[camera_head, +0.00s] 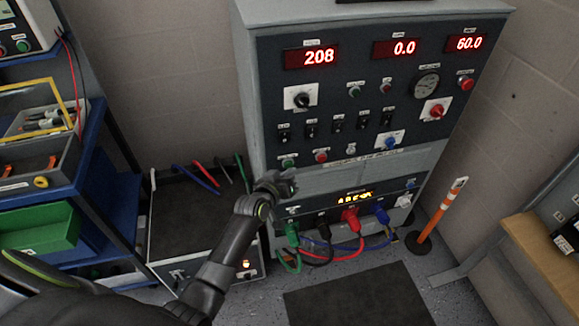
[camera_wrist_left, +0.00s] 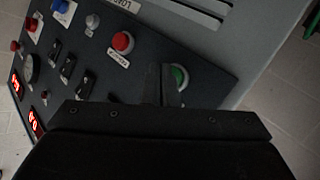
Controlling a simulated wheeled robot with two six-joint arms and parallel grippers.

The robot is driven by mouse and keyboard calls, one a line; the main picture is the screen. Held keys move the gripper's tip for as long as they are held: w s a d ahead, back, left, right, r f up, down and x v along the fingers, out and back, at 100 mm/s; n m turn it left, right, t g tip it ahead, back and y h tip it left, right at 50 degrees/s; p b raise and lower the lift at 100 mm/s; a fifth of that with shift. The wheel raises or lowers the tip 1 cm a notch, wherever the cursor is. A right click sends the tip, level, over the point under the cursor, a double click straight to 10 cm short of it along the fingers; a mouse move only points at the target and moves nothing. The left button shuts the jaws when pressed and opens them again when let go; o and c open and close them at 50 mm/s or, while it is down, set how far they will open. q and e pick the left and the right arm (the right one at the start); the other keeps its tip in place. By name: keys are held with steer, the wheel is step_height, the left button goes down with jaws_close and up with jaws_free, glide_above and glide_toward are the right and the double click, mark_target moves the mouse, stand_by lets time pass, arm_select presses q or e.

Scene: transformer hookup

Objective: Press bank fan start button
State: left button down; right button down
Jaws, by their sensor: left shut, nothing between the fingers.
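The cabinet's dark control panel (camera_head: 375,95) has a green button (camera_head: 288,163) at its lower left and a red button (camera_head: 321,156) to the right of it. My left gripper (camera_head: 284,182) is shut and empty, just below and in front of the green button. In the left wrist view, the shut fingers (camera_wrist_left: 160,85) stand right beside the green button (camera_wrist_left: 180,77) and hide part of it. I cannot tell whether they touch it. The red button (camera_wrist_left: 122,42) is in the clear there. The button labels are too small to read. My right gripper is out of view.
Red displays (camera_head: 319,56) read 208, 0.0 and 60.0. Coloured cables plug into sockets (camera_head: 350,218) below the panel. A blue cart (camera_head: 110,195) with bins stands left, an orange post (camera_head: 442,210) right. A dark mat (camera_head: 358,297) lies on the floor in front.

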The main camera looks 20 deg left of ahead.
arm_select(q)
steer(key=shift+w+a, duration=0.25)
steer(key=shift+w, duration=0.1)
stand_by(0.4)
steer(key=shift+s+d, duration=0.5)
steer(key=shift+s, duration=0.25)
steer(key=shift+p, duration=0.3)
steer(key=s+d+p, duration=0.1)
steer(key=s+d, duration=0.2)
steer(key=s, duration=0.2)
steer(key=shift+d, duration=0.2)
stand_by(0.6)
